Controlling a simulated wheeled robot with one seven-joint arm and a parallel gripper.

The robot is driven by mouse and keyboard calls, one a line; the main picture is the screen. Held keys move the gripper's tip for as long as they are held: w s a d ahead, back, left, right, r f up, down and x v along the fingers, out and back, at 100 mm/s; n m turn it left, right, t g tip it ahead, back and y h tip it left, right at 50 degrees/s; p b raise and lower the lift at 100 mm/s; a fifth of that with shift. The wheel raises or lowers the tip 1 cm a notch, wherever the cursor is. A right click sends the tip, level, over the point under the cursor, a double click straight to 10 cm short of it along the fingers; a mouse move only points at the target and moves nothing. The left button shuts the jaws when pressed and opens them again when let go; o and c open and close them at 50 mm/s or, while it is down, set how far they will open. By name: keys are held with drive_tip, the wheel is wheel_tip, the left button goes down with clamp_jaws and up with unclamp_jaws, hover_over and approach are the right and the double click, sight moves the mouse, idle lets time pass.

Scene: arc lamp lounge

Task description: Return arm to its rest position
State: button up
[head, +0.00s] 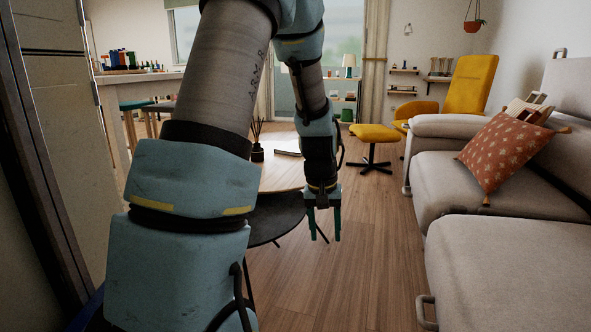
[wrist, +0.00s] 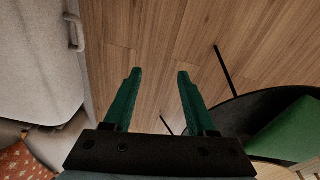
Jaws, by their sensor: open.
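My gripper (head: 323,222) hangs pointing down from my raised arm, in the middle of the head view. Its two green fingers are apart with nothing between them. In the wrist view my gripper (wrist: 157,72) is open over bare wood floor. The dark round table (head: 277,220) is just left of my gripper in the head view. The arm hides part of the tables and the room behind it.
A grey sofa (head: 505,255) with an orange cushion (head: 503,152) runs along the right. A yellow stool (head: 375,134) and yellow chair (head: 470,84) stand further back. A green thing (wrist: 290,130) lies on the dark table in the wrist view. The floor (head: 375,250) between table and sofa is clear.

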drive_tip(key=s+a+r+y+p, duration=0.1)
drive_tip(key=s+a+r, duration=0.2)
drive_tip(key=s+a, duration=0.3)
drive_tip(key=s+a+r+p, duration=0.1)
drive_tip(key=s+a+r, duration=0.2)
drive_tip(key=s+a, duration=0.35)
wheel_tip(320, 180, up, 33)
drive_tip(key=w+a+p, duration=0.1)
drive_tip(key=w+p, duration=0.1)
drive_tip(key=p, duration=3)
drive_tip(key=shift+a+f+n+t, duration=0.15)
drive_tip(key=shift+a+n+t, duration=0.15)
drive_tip(key=shift+a+n, duration=0.1)
